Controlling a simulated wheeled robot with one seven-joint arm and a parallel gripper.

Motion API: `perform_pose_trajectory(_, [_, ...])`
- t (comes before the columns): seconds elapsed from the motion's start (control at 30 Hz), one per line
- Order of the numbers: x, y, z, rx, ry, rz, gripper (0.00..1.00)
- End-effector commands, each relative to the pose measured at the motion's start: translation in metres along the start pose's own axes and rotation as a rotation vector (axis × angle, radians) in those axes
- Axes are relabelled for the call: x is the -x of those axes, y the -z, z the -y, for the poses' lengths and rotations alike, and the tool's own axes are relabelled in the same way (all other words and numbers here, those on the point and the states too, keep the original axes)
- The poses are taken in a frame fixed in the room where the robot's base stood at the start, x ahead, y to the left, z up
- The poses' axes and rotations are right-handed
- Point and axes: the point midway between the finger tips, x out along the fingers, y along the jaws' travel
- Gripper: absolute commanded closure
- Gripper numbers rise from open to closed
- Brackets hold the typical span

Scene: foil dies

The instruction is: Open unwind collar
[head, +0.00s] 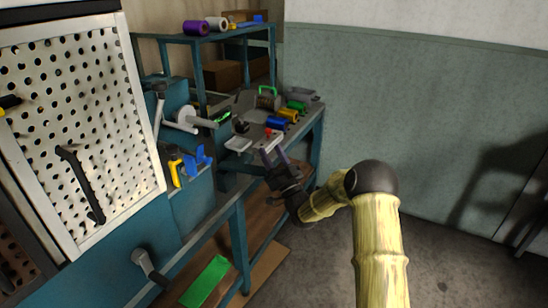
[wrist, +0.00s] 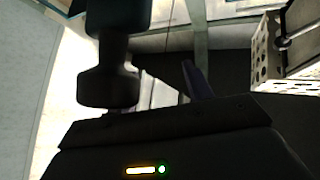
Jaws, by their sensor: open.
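A grey-white shaft with a disc-like flange (head: 186,121) sticks out of the blue machine frame at centre left in the head view. A small bright green part (head: 222,118) sits at its right end; I cannot tell whether this is the unwind collar or its lever. My gripper (head: 274,157) is open, its two dark purplish fingers apart, with nothing seen between them. It is in front of the bench edge, to the right of and below the green part, apart from it. In the wrist view a bluish finger (wrist: 196,80) shows; a dark blurred part covers the left side.
The bench holds a grey tray (head: 238,144), a blue roll (head: 277,123) and several small coloured parts. A perforated panel (head: 75,110) with a black handle stands at left. A green sheet (head: 205,281) lies low down. Floor at right is clear.

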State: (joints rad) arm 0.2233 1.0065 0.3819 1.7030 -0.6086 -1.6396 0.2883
Motion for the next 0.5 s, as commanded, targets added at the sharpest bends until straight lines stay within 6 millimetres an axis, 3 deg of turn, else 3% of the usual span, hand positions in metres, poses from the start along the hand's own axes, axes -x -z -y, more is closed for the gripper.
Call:
perform_pose_trajectory(0.23, [0.015,-0.001,0.000,0.000,0.000,0.001,0.49])
perform_pose_trajectory(0.5, [0.065,-0.001,-0.001,-0.002,-0.002,0.003,0.49])
